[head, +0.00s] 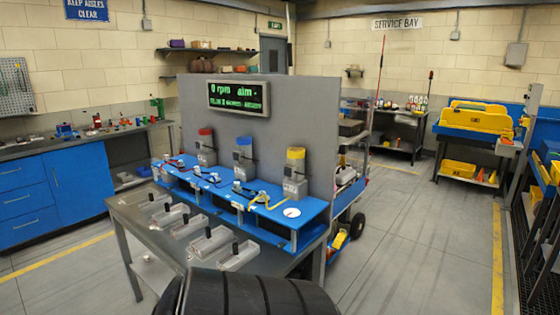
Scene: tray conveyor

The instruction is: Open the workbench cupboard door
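The workbench (85,147) with a grey top and blue fronts stands along the left wall. Its blue cupboard door (82,184) lies between the blue drawers (24,195) on the left and an open shelf bay (125,152) on the right. The door looks shut and flush with the front. A thin upright handle (55,178) shows near its left edge. The door's lower right part is close to the grey table's corner in the picture. Neither of my grippers is in view.
A grey table (128,225) with a blue fixture rack (255,205) and grey panel (300,110) stands in front, right of the workbench. Clear floor (50,275) lies before the drawers and door, crossed by a yellow line (60,254).

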